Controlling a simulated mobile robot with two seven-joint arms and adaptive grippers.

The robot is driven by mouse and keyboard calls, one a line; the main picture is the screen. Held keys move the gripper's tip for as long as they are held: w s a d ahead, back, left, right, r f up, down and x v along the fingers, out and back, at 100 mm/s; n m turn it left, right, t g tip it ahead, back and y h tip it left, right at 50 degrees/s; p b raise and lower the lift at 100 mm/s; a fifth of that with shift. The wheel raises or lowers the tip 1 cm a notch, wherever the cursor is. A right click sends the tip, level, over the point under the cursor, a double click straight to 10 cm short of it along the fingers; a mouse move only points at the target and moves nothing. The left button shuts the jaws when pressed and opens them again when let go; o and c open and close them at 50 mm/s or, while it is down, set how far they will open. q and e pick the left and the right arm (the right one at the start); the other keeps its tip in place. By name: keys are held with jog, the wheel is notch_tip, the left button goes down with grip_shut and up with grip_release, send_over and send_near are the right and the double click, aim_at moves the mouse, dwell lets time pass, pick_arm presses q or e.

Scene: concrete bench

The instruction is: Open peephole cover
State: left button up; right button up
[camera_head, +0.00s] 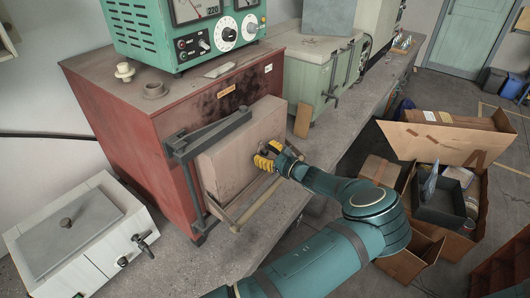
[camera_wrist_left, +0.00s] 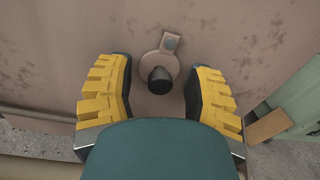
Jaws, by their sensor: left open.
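The peephole cover (camera_wrist_left: 159,70) is a small pinkish round plate with a tab at its top and a dark knob (camera_wrist_left: 160,80), on the pale door (camera_head: 240,150) of the red furnace (camera_head: 130,105). In the left wrist view the cover and knob lie between the two yellow-padded fingers of my left gripper (camera_wrist_left: 158,98), with a gap on each side. In the head view my left gripper (camera_head: 268,157) is at the door's front face and hides the cover. My right gripper is in neither view.
A metal handle bar (camera_head: 255,203) runs along the door's lower front. A white box unit (camera_head: 75,235) stands at left, a green box (camera_head: 320,80) behind right. A small wooden block (camera_head: 303,120) stands beside the furnace. Cardboard boxes (camera_head: 445,140) lie on the floor at right.

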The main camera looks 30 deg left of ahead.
aim_at(265, 140)
pick_arm(q)
jog(key=shift+a, duration=0.1)
grip_shut()
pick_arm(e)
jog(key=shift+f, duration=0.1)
